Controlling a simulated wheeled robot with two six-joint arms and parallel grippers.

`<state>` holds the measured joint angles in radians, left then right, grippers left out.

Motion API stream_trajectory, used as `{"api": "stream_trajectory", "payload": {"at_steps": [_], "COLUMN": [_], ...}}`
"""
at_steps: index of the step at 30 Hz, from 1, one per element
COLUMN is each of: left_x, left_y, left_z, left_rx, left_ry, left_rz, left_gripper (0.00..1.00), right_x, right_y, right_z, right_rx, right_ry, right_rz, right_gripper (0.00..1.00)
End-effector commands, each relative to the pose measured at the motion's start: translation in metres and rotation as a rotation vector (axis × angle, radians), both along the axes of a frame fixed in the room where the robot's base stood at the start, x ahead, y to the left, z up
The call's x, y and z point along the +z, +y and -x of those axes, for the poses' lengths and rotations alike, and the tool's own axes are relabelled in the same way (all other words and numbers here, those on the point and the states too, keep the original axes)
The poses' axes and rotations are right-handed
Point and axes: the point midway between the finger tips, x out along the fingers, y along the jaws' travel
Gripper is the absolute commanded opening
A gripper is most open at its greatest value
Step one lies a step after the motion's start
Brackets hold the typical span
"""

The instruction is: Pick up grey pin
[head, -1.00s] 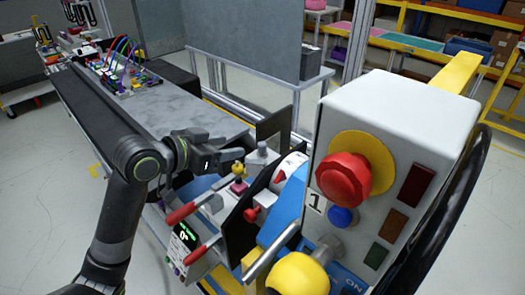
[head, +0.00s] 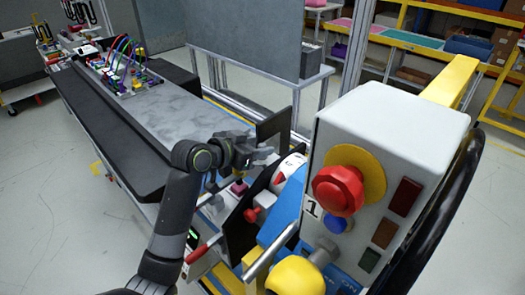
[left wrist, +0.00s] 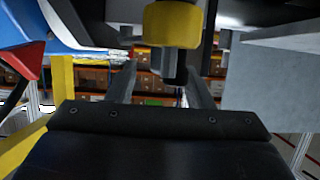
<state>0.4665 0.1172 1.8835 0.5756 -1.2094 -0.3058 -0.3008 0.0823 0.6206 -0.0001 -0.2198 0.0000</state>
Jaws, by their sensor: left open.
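My left gripper (head: 262,155) is open above the front of the dashboard module, just left of the white dial. It covers the place where a grey knobbed pin stood in the earlier head view, so I cannot make out the pin there now. In the left wrist view the open fingers (left wrist: 161,70) point away from me. A yellow collar (left wrist: 172,25) with a dark grey stem under it shows at or just beyond the fingertips. I cannot tell whether it belongs to the grey pin. My right gripper is not in view.
A grey control box (head: 385,140) with a red button (head: 338,190) stands close at right. A white dial (head: 290,168), a red-handled lever (head: 203,250) and a yellow knob (head: 295,276) crowd the module. The grey bench top (head: 185,105) behind is mostly clear.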

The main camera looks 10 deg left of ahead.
Motion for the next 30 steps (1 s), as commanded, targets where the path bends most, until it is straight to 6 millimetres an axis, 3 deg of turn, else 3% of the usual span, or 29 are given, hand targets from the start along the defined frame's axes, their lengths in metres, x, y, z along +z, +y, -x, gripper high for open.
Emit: {"api": "stream_trajectory", "payload": {"at_steps": [7, 18, 30], "left_x": [-0.0004, -0.0003, 0.0052], "left_y": [-0.0007, -0.0005, -0.0005], "left_z": [-0.0010, -0.0009, -0.0009], "left_rx": [0.000, 0.000, 0.000], "left_ry": [-0.001, -0.001, -0.001], "left_rz": [-0.001, -0.001, 0.000], "left_gripper": [0.47, 0.00, 0.00], "right_x": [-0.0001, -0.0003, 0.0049], "right_y": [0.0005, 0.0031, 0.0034], "right_z": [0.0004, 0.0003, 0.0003], "right_rx": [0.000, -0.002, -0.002], "right_ry": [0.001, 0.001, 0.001], "right_rz": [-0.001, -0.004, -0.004], "right_gripper": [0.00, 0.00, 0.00]}}
